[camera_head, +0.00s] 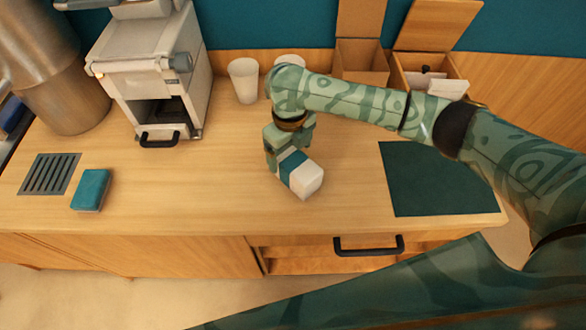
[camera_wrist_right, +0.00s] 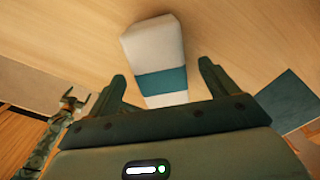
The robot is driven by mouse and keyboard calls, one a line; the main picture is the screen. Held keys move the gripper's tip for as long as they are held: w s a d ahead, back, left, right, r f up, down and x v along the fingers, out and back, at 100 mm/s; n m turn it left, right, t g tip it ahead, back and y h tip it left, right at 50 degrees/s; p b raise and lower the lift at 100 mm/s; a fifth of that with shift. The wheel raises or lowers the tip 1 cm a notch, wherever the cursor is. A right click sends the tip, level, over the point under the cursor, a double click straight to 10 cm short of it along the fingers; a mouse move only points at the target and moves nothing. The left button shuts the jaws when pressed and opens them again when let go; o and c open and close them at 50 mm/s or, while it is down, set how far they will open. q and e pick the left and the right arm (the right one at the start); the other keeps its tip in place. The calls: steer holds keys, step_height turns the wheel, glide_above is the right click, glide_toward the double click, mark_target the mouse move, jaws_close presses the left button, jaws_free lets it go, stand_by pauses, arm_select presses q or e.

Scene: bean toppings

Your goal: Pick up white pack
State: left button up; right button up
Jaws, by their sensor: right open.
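The white pack (camera_head: 309,180) with a teal band lies on the wooden counter near its middle. In the right wrist view the pack (camera_wrist_right: 152,42) extends away from the gripper, its near end between the open fingers. My right gripper (camera_wrist_right: 162,76) is open around this end, with a gap visible on either side. In the head view my right gripper (camera_head: 285,150) is at the pack's far left end and partly hides it. A part that looks like my left gripper (camera_wrist_right: 72,103) shows small at the left of the wrist view; its jaws are unclear.
White cups (camera_head: 244,80) and a coffee machine (camera_head: 150,65) stand behind. A teal box (camera_head: 91,190) lies left, near a dark grate (camera_head: 50,174). A dark green mat (camera_head: 440,182) lies right. Open wooden boxes (camera_head: 362,60) stand at the back. Counter left of the pack is clear.

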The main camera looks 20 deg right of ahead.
steer(key=shift+s+f, duration=0.15)
steer(key=shift+f, duration=0.05)
steer(key=shift+s+f, duration=0.15)
steer(key=shift+f, duration=0.1)
step_height(320, 180, down, 5)
steer(key=shift+r+b, duration=0.15)
steer(key=shift+b, duration=1)
arm_select(q)
step_height(320, 180, down, 2)
steer(key=shift+w+f, duration=0.1)
steer(key=shift+w, duration=0.05)
arm_select(e)
steer(key=shift+r, duration=0.1)
steer(key=c, duration=1.1)
